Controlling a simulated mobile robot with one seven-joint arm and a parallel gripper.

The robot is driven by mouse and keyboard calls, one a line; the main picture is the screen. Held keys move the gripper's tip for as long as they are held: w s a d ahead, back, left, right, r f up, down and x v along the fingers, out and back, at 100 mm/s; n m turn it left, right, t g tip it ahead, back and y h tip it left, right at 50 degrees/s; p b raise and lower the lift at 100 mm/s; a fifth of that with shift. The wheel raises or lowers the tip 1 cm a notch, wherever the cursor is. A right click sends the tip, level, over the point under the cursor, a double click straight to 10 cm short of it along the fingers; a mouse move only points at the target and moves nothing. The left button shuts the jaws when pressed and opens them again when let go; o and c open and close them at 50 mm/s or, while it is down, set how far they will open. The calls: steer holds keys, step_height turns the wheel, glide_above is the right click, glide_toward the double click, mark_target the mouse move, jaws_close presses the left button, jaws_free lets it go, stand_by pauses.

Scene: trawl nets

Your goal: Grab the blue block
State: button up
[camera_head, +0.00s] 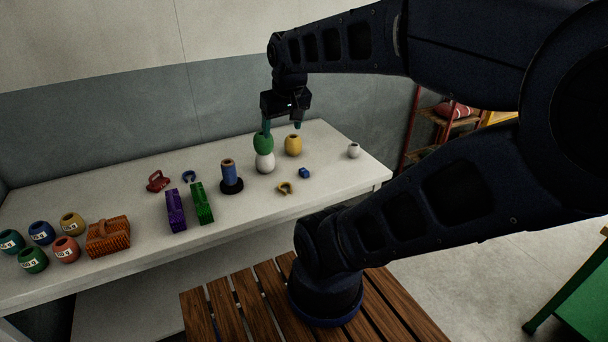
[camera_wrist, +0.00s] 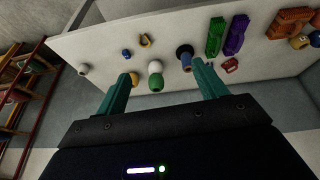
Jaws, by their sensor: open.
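The blue block (camera_head: 305,173) is a small piece lying on the white table, right of the yellow C-shaped piece. It also shows in the wrist view (camera_wrist: 127,53), small and beyond my fingertips. My gripper (camera_head: 283,128) hangs above the back part of the table, near the green and white pots. In the wrist view my gripper (camera_wrist: 163,72) has its two teal fingers spread wide with nothing held between them. The block lies apart from the gripper, nearer the table's front edge. Nothing covers the block in either view.
The yellow C-shaped piece (camera_head: 285,188) lies close to the block. A blue cylinder (camera_head: 229,172) stands on a dark base.

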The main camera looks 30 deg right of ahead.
steer(key=w+d+f+n+g+h, duration=0.1)
steer(key=w+d+f+n+h, duration=0.25)
steer(key=w, duration=0.75)
steer(key=n+g, duration=0.3)
steer(key=n, duration=1.2)
glide_above(304, 170)
steer(key=a, duration=0.5)
step_height(304, 170, down, 27)
steer(key=shift+h, duration=0.25)
steer(key=shift+d+x, duration=0.2)
steer(key=shift+x, duration=5.1)
steer(key=shift+s, duration=0.25)
steer(key=shift+c, duration=0.2)
steer(key=c, duration=1)
